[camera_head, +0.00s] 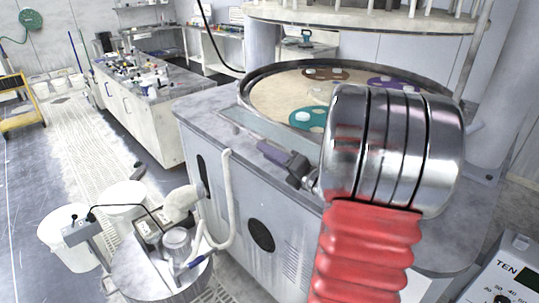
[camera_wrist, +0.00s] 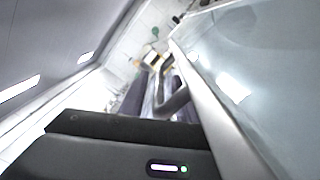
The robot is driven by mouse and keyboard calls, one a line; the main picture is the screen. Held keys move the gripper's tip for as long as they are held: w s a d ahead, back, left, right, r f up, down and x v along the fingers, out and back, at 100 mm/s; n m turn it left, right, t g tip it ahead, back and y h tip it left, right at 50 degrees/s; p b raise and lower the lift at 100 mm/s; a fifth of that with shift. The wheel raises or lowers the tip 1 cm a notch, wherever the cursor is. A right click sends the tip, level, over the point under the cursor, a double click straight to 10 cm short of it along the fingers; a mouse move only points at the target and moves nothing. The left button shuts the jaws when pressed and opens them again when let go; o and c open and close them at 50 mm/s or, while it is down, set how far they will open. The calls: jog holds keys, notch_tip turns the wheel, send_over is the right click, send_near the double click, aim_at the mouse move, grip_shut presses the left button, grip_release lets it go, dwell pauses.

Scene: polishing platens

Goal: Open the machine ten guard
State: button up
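The machine (camera_head: 240,235) marked by a nearby "TEN" control box (camera_head: 510,275) is a grey cabinet with a round platen table on top. A see-through guard panel (camera_head: 248,122) stands low along its front top edge. A large pale translucent panel, seemingly this guard, fills the right of the wrist view (camera_wrist: 250,70). My gripper (camera_head: 270,150) is at the front top edge, close to the guard. In the wrist view, a curved grey bar (camera_wrist: 176,98), perhaps the guard's handle, lies by the purple-grey fingers (camera_wrist: 150,98). Whether they hold it is unclear.
Colored carriers, including a teal one (camera_head: 308,118), lie on the platen under a raised round plate (camera_head: 370,18). A round stand (camera_head: 160,275) with a jar and hose is at front left, beside white buckets (camera_head: 65,235). The left aisle is open.

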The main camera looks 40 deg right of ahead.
jog(key=shift+c, duration=0.3)
grip_shut()
jog(key=shift+r, duration=0.1)
